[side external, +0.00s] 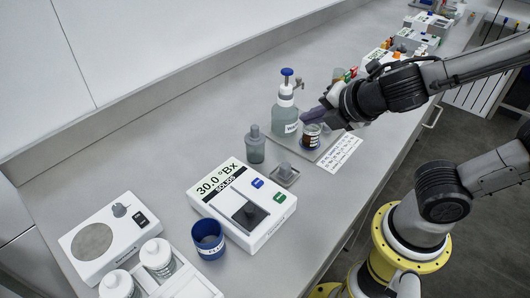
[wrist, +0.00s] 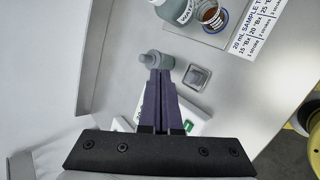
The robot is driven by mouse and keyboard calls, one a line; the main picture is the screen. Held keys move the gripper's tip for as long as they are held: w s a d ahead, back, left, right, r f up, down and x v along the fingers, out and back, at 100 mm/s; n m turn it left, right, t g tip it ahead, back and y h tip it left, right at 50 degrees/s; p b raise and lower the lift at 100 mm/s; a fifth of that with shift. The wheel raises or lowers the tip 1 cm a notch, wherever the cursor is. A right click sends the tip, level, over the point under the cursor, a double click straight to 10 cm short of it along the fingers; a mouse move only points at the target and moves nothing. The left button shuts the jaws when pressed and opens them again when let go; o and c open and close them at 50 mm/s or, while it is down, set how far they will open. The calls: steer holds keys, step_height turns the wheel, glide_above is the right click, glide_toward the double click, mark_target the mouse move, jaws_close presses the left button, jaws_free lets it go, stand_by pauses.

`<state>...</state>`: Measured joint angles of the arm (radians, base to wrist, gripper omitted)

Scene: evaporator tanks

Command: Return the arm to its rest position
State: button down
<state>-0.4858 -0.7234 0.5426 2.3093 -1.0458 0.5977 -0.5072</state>
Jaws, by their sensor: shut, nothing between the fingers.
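My gripper (side external: 324,113) is shut and empty. In the side external view it hangs above the bench, over the tray with the small jar and the pump bottle. In the wrist view its purple fingers (wrist: 158,92) lie together and point up the picture, overlapping a grey capped bottle (wrist: 154,58) below them. My arm reaches in from the upper right of the side external view.
A pump bottle (side external: 285,118) and a dark-filled jar (side external: 311,138) stand close to the gripper. Bare bench (side external: 165,155) lies left.

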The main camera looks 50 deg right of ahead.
steer(key=s+d+r+m+g+h, duration=0.1)
steer(key=s+d+r+m, duration=0.25)
steer(key=d+m, duration=0.35)
steer(key=s+a+m+g+y, duration=0.1)
steer(key=s+a+m, duration=0.1)
steer(key=s+m, duration=0.2)
steer(key=s+a+f+m+g+y, duration=0.1)
steer(key=s+a+m+y, duration=0.1)
steer(key=m, duration=0.7)
steer(key=shift+s+a+g, duration=0.3)
steer(key=shift+s, duration=0.6)
